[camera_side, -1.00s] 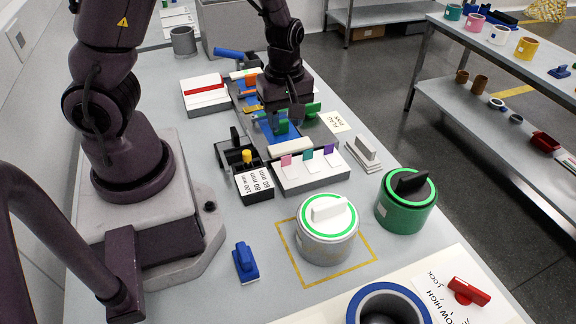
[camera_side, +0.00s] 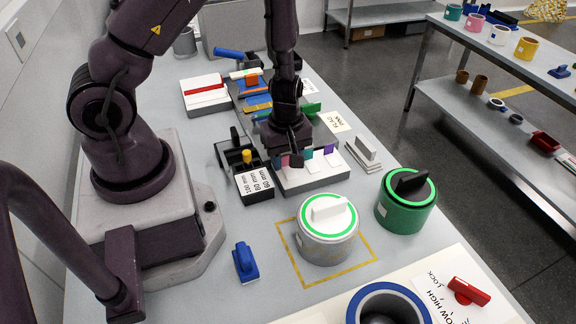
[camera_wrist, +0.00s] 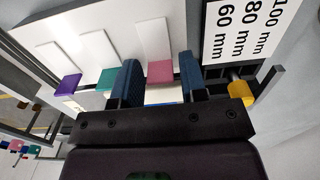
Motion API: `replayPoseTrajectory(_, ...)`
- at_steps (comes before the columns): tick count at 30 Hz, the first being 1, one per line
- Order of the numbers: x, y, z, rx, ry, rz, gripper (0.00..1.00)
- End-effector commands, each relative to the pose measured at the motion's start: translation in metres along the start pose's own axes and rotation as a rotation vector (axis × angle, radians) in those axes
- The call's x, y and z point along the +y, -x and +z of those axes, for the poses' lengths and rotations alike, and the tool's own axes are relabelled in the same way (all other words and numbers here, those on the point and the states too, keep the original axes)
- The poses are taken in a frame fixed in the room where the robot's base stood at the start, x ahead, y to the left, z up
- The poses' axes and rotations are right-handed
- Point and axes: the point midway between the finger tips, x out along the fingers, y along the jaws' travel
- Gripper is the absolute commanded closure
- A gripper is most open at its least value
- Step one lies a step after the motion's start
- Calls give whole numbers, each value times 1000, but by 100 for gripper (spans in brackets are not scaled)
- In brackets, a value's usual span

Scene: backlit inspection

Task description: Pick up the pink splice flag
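The pink splice flag (camera_wrist: 160,72) is a pink tab on a white strip, standing in a white holder (camera_side: 312,182). In the wrist view it lies between the two blue fingertips of my gripper (camera_wrist: 160,82), with a small gap on each side. My gripper is open around the flag. In the side view my gripper (camera_side: 291,158) is low over the left end of the holder, and the pink flag (camera_side: 284,161) is partly hidden by it. A teal flag (camera_wrist: 111,78) is just left of the left finger in the wrist view, with a purple flag (camera_wrist: 68,84) farther left.
A black gauge box (camera_side: 252,184) with a yellow knob (camera_wrist: 240,91) stands close beside the holder. White plates with a grey handle (camera_side: 366,148) lie to its right. A white-topped canister (camera_side: 327,240) and a green canister (camera_side: 405,211) stand in front.

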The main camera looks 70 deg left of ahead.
Motion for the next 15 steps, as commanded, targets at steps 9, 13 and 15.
replayPoseTrajectory(9,0,0,0,0,0,0,88)
replayPoseTrajectory(13,0,0,0,0,0,0,88)
replayPoseTrajectory(15,0,2,0,0,-1,0,88)
